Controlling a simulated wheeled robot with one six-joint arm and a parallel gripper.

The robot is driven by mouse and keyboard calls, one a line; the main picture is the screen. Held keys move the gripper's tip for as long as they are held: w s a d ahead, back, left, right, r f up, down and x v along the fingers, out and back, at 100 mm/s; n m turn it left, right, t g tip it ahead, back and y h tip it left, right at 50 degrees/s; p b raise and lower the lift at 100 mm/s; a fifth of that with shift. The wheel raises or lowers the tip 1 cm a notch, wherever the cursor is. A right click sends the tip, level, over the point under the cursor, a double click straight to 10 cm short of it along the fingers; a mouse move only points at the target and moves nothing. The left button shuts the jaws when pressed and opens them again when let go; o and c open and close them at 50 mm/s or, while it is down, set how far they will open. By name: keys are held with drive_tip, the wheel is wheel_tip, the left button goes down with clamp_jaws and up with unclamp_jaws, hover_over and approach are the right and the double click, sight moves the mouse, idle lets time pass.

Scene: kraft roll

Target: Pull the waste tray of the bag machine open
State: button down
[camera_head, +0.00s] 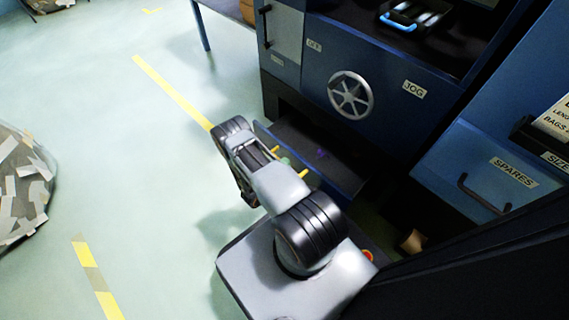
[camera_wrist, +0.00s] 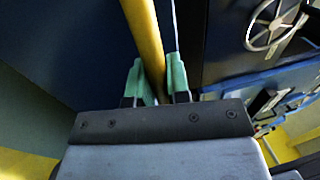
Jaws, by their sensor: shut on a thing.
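The waste tray (camera_head: 338,172) stands out from the low opening of the blue bag machine (camera_head: 385,85), partly open, with its dark inside showing. Small yellow parts of its handle (camera_head: 303,173) show at its front beside my arm. My gripper (camera_head: 286,163) is at the tray front, mostly hidden by my wrist in the head view. In the wrist view the yellow handle bar (camera_wrist: 144,35) runs between the green fingers of my gripper (camera_wrist: 155,78), which are shut on it.
A grey handwheel (camera_head: 350,95) is on the machine front above the tray. A blue SPARES drawer (camera_head: 480,170) with a dark handle is at the right. A bag of paper scraps (camera_head: 22,190) stands at the far left. The floor between is clear, with yellow tape lines (camera_head: 170,90).

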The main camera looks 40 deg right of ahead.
drive_tip(key=c, duration=1.1)
unclamp_jaws()
drive_tip(key=shift+a, duration=0.1)
drive_tip(key=p+v, duration=0.2)
drive_tip(key=v, duration=1.1)
drive_tip(key=shift+a, duration=0.35)
